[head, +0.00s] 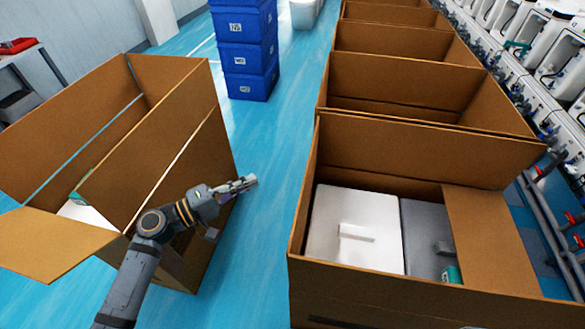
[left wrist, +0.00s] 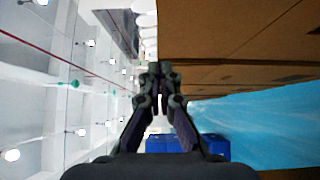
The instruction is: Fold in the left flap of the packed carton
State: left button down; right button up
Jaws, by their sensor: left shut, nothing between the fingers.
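An open brown carton (head: 400,302) at the right holds a white box-shaped item (head: 352,222) and a grey one (head: 428,262). A brown flap (head: 495,240) lies inward over its right side. Its left wall or flap (head: 304,190) stands up at the left edge; I cannot tell which. Another brown carton (head: 195,190) stands at the left, with panels raised, a near flap (head: 50,245) spread outward and something white partly hidden inside. My left gripper (head: 248,183) is shut and empty between the two cartons, apart from the right one. It also shows in the left wrist view (left wrist: 158,100). My right gripper is not in view.
More open brown cartons (head: 400,85) stand in a row behind the right one. Stacked blue crates (head: 245,50) stand at the back. Blue floor (head: 270,150) is clear between the cartons.

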pick_arm(q)
jog(key=s+d+p+x, duration=0.1)
jog(key=p+x, duration=0.3)
jog(key=x, duration=0.8)
jog(key=shift+s+d, duration=0.3)
jog(key=shift+s, duration=0.35)
jog(key=shift+p, duration=0.3)
